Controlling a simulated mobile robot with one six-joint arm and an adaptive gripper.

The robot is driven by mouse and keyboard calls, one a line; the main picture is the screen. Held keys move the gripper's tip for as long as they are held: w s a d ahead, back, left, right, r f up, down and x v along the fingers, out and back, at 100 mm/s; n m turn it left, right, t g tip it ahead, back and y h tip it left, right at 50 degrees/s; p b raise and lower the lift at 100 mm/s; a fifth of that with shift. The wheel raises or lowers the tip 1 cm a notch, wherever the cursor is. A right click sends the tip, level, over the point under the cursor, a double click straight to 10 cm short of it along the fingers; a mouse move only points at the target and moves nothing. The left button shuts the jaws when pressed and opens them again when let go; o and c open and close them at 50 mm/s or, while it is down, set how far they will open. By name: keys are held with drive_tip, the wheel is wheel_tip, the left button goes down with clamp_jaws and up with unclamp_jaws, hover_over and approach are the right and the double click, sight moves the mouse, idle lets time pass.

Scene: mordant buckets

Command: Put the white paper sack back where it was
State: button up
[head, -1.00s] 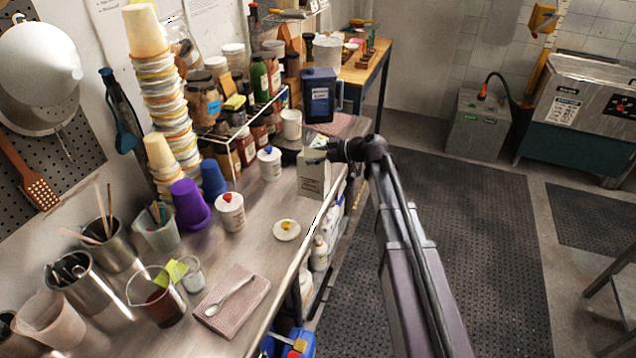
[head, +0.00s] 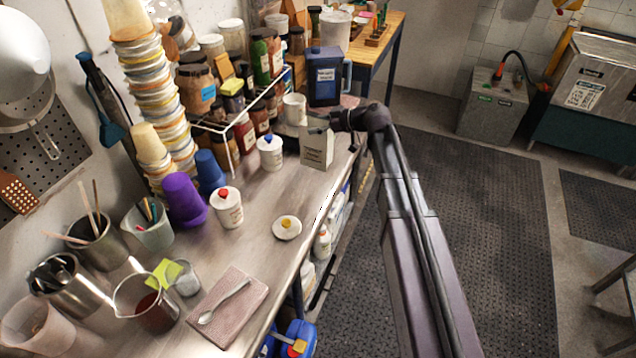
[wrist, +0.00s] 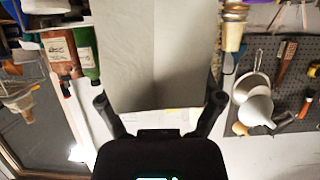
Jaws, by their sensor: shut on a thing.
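The white paper sack (head: 317,147) is upright near the right edge of the steel bench, toward its far end. My gripper (head: 332,122) is shut on the upper part of the sack, from the right. In the wrist view the sack (wrist: 152,50) fills the middle as a pale grey surface, between the two fingers of my gripper (wrist: 158,102). I cannot tell whether its base touches the bench.
A dark blue jug (head: 325,80) and a white mug (head: 294,109) stand behind the sack. A blue-knobbed white jar (head: 270,153) is to its left. A wire rack (head: 232,140) holds bottles. Bare bench (head: 262,258) lies nearer, around a yellow-knobbed lid (head: 287,227).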

drive_tip(key=shift+d, duration=0.25)
drive_tip(key=b, duration=0.6)
approach(318, 145)
drive_tip(key=s+d+f, duration=0.2)
drive_tip(key=s+f, duration=0.2)
drive_tip(key=shift+d+f, duration=0.15)
drive_tip(key=shift+f, duration=0.1)
drive_tip(key=w+a, duration=0.3)
drive_tip(key=w+a+f, duration=0.1)
drive_tip(key=w+a, duration=0.2)
drive_tip(key=a, duration=0.1)
drive_tip(key=w+a+b, duration=0.1)
drive_tip(key=w+a, duration=0.2)
drive_tip(key=a, duration=0.1)
drive_tip(key=shift+w+a+f, duration=0.15)
drive_tip(key=shift+w+f, duration=0.05)
